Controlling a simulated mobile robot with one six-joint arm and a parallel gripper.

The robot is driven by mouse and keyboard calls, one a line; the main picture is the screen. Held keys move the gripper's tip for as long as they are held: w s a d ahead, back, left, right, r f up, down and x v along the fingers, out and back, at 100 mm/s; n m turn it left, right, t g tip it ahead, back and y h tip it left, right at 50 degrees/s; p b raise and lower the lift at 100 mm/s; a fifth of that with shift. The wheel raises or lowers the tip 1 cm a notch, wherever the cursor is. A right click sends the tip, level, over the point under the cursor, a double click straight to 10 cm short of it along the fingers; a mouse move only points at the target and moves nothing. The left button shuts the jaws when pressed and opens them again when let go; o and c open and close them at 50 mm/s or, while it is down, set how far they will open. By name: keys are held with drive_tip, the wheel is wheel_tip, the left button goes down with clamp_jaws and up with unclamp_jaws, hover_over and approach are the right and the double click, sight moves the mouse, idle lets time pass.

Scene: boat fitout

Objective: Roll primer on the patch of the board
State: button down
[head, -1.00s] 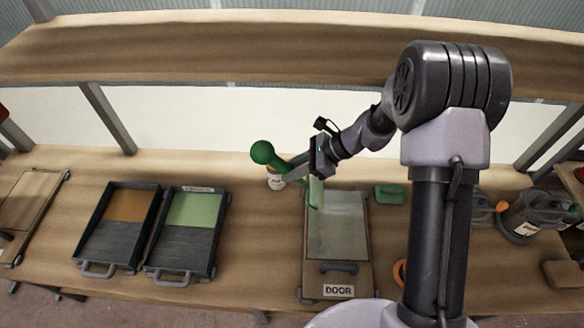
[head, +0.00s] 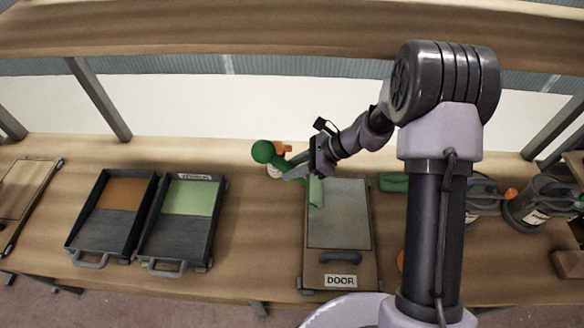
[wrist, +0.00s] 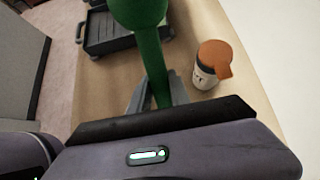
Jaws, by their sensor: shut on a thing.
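My gripper (head: 312,166) is shut on the green handle of a paint roller (head: 265,152). The handle, with its round end, also shows in the wrist view (wrist: 153,60). The roller's pale green sleeve (head: 315,191) is at the upper left corner of the grey-green patch (head: 340,215) on the board. I cannot tell whether it touches the surface. The board (head: 313,270) lies on the bench, with a black handle and a "DOOR" label at its near end. A tray with light green paint (head: 193,197) stands to its left.
A tray with brown-orange paint (head: 124,193) stands farther left. A white bottle with an orange top (wrist: 207,77) stands behind the roller handle. A green block (head: 393,182) and metal cans (head: 535,210) are right of the board. A shelf (head: 290,38) runs above the bench.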

drive_tip(key=shift+f+b, duration=0.8)
drive_tip(key=shift+f, duration=0.2)
drive_tip(key=d, duration=0.4)
drive_tip(key=shift+d+r+p, duration=0.2)
drive_tip(key=shift+p, duration=0.15)
drive_tip(key=d, duration=0.5)
drive_tip(key=shift+f, duration=0.2)
drive_tip(key=d, duration=0.4)
drive_tip(key=shift+d+r+p, duration=0.1)
drive_tip(key=shift+d+p, duration=0.2)
drive_tip(key=shift+p, duration=0.1)
